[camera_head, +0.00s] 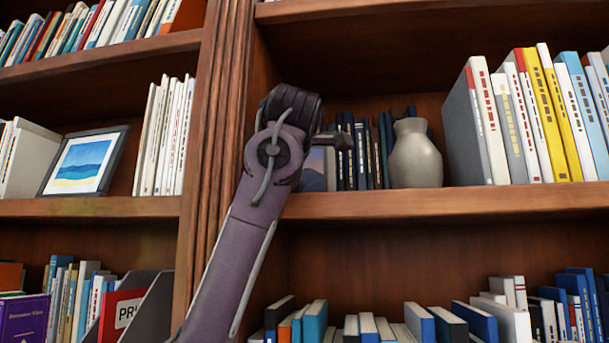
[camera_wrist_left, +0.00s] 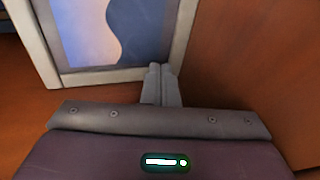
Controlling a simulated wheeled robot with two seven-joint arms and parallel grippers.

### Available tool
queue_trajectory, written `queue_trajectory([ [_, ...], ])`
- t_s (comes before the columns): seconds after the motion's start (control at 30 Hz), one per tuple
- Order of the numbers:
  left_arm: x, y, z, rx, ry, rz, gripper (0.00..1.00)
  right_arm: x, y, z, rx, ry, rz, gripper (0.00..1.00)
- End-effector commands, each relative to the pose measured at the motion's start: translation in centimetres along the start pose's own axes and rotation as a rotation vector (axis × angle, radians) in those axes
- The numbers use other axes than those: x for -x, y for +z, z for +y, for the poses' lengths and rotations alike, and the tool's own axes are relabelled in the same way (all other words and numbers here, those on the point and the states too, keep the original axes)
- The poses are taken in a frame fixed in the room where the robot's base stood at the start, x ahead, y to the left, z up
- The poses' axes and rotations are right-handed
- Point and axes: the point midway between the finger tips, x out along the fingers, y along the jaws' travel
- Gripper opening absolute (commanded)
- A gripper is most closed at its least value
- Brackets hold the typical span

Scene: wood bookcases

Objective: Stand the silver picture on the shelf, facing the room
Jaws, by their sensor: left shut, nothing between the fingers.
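The silver picture (camera_wrist_left: 142,30) stands upright on the middle shelf with its blue and pale image towards the wrist camera. Its lower part, silver frame and all, fills the upper left of the left wrist view; its top is cut off. In the head view only a piece of the picture (camera_head: 317,172) shows beside my left arm, which hides the rest. My left gripper (camera_wrist_left: 163,72) is shut and empty, its fingertips at the frame's lower right corner. I cannot tell if they touch it. My right gripper is not in view.
A grey vase (camera_head: 415,155) and dark books (camera_head: 362,152) stand to the right on the same shelf (camera_head: 450,203). The bookcase upright (camera_head: 205,140) is close on the left. A dark-framed picture (camera_head: 85,162) stands in the left bookcase.

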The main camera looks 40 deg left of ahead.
Motion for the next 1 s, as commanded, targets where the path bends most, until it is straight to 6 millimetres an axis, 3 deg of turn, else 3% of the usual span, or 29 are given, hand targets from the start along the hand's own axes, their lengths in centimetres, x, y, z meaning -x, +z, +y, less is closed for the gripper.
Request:
queue_trajectory([
  [1.0, -1.6, 0.5, 0.5, 0.000, 0.000, 0.000, 0.00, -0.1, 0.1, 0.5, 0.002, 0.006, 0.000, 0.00],
])
